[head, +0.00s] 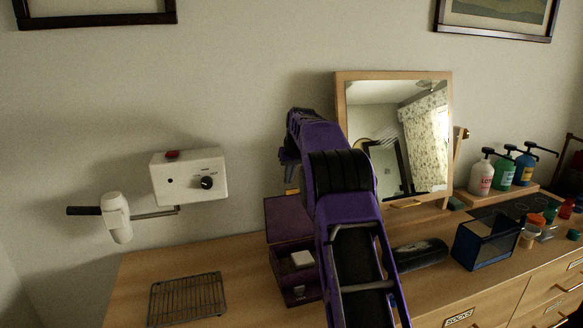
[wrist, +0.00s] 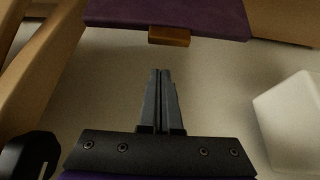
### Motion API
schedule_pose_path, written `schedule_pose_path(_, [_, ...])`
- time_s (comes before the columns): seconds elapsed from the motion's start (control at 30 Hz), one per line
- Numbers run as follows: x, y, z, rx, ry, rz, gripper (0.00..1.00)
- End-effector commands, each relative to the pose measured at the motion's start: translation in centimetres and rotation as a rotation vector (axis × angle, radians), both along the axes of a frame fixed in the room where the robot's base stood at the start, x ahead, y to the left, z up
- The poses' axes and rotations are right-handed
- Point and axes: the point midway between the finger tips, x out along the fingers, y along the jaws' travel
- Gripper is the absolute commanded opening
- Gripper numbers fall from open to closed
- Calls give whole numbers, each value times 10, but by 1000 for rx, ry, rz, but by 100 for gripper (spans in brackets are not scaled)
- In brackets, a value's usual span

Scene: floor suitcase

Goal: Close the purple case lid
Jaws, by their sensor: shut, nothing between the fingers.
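The purple case (head: 300,280) stands on the wooden dresser top, in front of the wall. Its purple lid (head: 288,217) looks raised at the back, with a small orange-brown tab at its top edge. In the wrist view the lid (wrist: 165,12) spans the top of the picture, and its tab (wrist: 168,36) sticks out towards my fingers. My gripper (wrist: 162,72) is shut and empty, its fingertips a short gap from the tab. In the head view my purple arm hides the case's right side, and the fingers are hard to make out above the lid.
A framed mirror (head: 398,140) stands right of the case. A white hair dryer and wall box (head: 190,177) hang at left. A wire rack (head: 187,298) lies on the dresser. Pump bottles (head: 503,172) and a dark open box (head: 486,240) stand at right.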

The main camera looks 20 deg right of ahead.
Motion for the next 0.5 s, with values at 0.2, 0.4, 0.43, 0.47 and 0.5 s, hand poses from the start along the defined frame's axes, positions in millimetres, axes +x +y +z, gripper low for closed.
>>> schedule_pose_path(0.2, [-5, 0, -8, 0, -2, -1, 0])
schedule_pose_path(0.4, [-21, 0, -6, -1, -1, 0, 0])
schedule_pose_path(0.43, [-24, 0, -5, -1, 0, 0, 0])
schedule_pose_path(0.47, [-25, 0, -5, -1, -1, 0, 0])
schedule_pose_path(0.5, [-27, 0, -5, -1, -1, 0, 0])
